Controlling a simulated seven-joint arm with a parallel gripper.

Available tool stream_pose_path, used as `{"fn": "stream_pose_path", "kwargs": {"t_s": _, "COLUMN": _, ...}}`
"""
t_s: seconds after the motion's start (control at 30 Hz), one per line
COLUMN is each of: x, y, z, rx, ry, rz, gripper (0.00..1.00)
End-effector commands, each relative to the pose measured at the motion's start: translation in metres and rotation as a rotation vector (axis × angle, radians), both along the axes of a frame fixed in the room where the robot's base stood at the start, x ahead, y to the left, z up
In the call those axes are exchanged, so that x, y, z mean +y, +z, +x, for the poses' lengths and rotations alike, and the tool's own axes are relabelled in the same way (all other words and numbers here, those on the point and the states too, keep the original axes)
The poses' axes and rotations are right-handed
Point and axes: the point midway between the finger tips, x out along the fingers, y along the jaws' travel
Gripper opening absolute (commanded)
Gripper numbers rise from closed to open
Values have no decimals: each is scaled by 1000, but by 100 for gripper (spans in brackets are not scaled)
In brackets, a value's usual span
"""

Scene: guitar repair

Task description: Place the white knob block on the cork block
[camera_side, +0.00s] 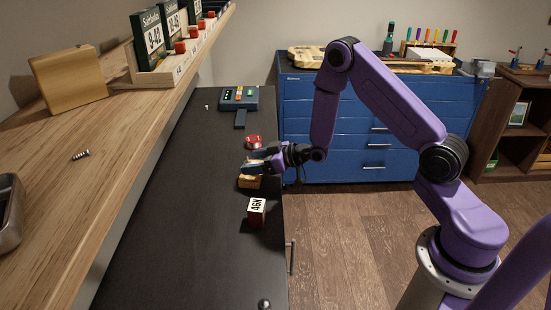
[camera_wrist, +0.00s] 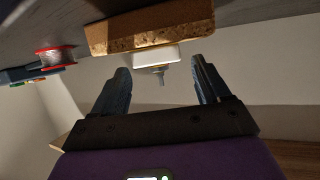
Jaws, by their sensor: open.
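The cork block (camera_side: 249,183) lies on the dark bench top, under my gripper (camera_side: 256,163) in the side view. In the wrist view, where the bench is at the top, the cork block (camera_wrist: 140,31) shows as a brown slab. The white knob block (camera_wrist: 150,57) sits against its upper face, with a small metal shaft pointing out toward my gripper. In the side view my fingers mostly hide it. My gripper (camera_wrist: 160,68) is open, with its fingers apart on either side of the white block and shaft. Neither finger visibly touches them.
A red spool-like item (camera_side: 254,141) stands just behind the cork block. A dark device with coloured buttons (camera_side: 238,97) is farther back. A red block with a white label (camera_side: 256,212) stands in front. A wooden shelf (camera_side: 120,165) runs along the left. The front bench top is mostly clear.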

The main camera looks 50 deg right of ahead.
Motion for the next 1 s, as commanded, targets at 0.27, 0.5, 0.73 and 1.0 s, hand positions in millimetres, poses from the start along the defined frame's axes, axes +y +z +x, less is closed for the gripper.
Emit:
{"fn": "stream_pose_path", "kwargs": {"t_s": 0.27, "x": -22, "y": 20, "z": -44, "rx": 1, "ry": -4, "rz": 0, "gripper": 76}}
{"fn": "stream_pose_path", "kwargs": {"t_s": 0.5, "x": -38, "y": 35, "z": -76, "rx": -1, "ry": -4, "rz": 1, "gripper": 76}}
{"fn": "stream_pose_path", "kwargs": {"t_s": 0.73, "x": -43, "y": 41, "z": -88, "rx": -1, "ry": -1, "rz": 0, "gripper": 76}}
{"fn": "stream_pose_path", "kwargs": {"t_s": 1.0, "x": -22, "y": 43, "z": -92, "rx": 54, "ry": 54, "rz": -66, "gripper": 76}}
